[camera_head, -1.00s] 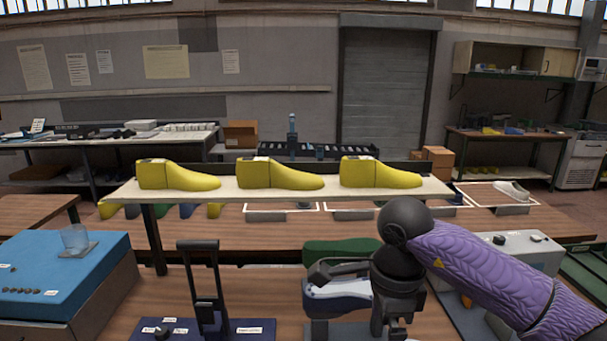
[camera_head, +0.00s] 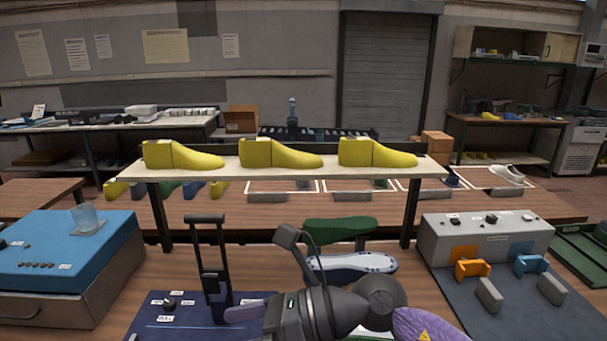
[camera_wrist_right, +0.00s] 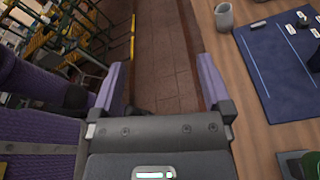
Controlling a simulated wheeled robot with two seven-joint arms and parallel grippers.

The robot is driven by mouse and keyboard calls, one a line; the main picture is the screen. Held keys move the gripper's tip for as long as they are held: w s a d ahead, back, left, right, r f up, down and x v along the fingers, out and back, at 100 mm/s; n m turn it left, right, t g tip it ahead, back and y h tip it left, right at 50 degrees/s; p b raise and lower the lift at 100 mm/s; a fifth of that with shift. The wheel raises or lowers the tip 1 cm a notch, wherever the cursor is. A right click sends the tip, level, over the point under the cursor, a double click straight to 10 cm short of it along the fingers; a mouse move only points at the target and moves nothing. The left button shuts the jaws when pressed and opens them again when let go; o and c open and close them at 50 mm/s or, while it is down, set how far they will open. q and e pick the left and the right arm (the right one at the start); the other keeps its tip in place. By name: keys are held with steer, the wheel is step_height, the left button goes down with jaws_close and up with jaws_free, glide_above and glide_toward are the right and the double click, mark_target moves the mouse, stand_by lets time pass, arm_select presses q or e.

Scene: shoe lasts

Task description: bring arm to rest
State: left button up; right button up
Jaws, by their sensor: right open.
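My right arm reaches in from the bottom right of the head view. Its dark right gripper (camera_head: 243,313) is low over the front of the bench, beside the blue mat. In the right wrist view the right gripper (camera_wrist_right: 160,78) has its two purple-padded fingers wide apart, with nothing between them; the floor lies beyond. Three yellow shoe lasts (camera_head: 182,156) (camera_head: 279,155) (camera_head: 376,154) stand in a row on the raised shelf (camera_head: 290,173), apart from the gripper. My left gripper is not in view.
The dark blue mat (camera_head: 165,325) carries a black upright stand (camera_head: 211,265). Behind the gripper lie a green sole shape (camera_head: 340,230) and a white-and-blue shoe form (camera_head: 352,264). A blue-topped box (camera_head: 60,250) is left; a grey control box (camera_head: 485,240) is right. A grey cup (camera_wrist_right: 224,16) shows in the wrist view.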

steer(key=w+d+r+m+t+y, duration=0.3)
steer(key=r+m+t+y, duration=0.3)
steer(key=m+t, duration=0.75)
steer(key=w+d+f+m+t+h, duration=0.3)
steer(key=d+m+t+h, duration=0.65)
steer(key=m, duration=0.75)
steer(key=s+d+f+m+g+h, duration=0.3)
steer(key=d+f+m+g+h, duration=0.3)
steer(key=f+m+h, duration=0.55)
steer(key=s+d+f+m+g, duration=0.2)
steer(key=s+f+m+g, duration=0.3)
steer(key=s, duration=0.4)
steer(key=s+d+f+m+g, duration=0.2)
steer(key=s+f+g, duration=0.6)
steer(key=s, duration=0.2)
step_height(320, 180, down, 27)
steer(key=s+g+b, duration=0.1)
steer(key=b, duration=0.8)
steer(key=s+d+f+g+b, duration=0.1)
steer(key=s+d+f+b, duration=0.2)
steer(key=s+f+b, duration=0.5)
steer(key=s+f, duration=0.6)
steer(key=f, duration=0.5)
steer(key=shift+s+f+n+h+b, duration=0.15)
steer(key=shift+f+n+h+b, duration=0.15)
steer(key=shift+f+n+b, duration=0.1)
